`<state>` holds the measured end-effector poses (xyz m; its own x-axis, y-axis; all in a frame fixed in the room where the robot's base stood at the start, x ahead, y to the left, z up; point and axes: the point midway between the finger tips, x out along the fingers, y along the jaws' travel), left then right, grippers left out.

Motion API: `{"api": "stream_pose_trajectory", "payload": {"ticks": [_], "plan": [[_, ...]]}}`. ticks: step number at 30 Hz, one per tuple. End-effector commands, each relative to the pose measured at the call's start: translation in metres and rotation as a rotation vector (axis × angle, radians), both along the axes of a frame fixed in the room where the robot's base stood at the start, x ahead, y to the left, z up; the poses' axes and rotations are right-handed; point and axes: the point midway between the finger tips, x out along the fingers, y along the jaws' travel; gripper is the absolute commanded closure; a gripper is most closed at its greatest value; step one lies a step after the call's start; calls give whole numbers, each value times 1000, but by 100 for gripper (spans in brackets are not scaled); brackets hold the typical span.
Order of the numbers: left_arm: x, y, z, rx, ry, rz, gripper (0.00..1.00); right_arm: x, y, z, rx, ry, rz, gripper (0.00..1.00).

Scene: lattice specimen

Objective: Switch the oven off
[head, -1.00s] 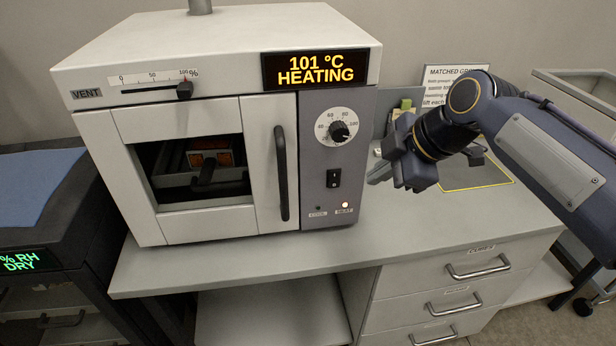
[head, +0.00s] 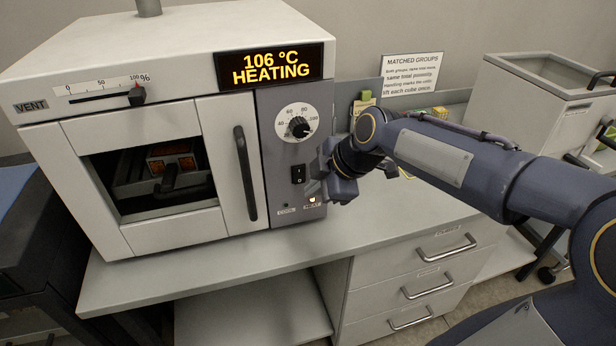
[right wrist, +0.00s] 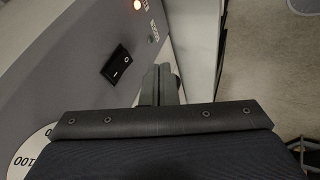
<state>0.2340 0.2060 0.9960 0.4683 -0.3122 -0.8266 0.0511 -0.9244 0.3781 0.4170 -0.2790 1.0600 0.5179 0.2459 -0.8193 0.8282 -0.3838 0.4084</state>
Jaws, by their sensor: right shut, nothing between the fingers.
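The oven (head: 160,120) stands on the bench, its display (head: 270,65) reading 106 °C HEATING. Its black rocker switch (head: 298,174) is on the grey control panel below the dial (head: 298,127). The rocker also shows in the right wrist view (right wrist: 117,62). The amber lamp above HEAT (head: 312,199) is lit. My right gripper (head: 315,188) is shut and empty, just right of the switch. In the right wrist view its fingers (right wrist: 160,86) are beside the rocker, with a gap between them. My left gripper is not in view.
The vent slider (head: 137,95) is at the right end of its scale. The oven door (head: 228,160) is shut, with a dark vertical handle. A sign (head: 411,75) and small items stand behind my right arm. The bench front (head: 250,255) is clear.

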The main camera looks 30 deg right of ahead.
Motion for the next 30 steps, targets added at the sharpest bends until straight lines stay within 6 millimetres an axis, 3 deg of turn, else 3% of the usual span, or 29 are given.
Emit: {"api": "stream_pose_trajectory", "payload": {"ticks": [9, 22, 28, 30], "plan": [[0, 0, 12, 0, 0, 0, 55, 37, -7, -7, 0, 2, 0, 100], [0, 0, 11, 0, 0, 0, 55, 41, -9, -9, -1, -1, 0, 100], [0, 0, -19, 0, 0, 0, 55, 45, -9, -19, -14, -53, 0, 100], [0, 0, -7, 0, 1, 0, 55, 44, -9, -10, -11, -46, 0, 100]]}}
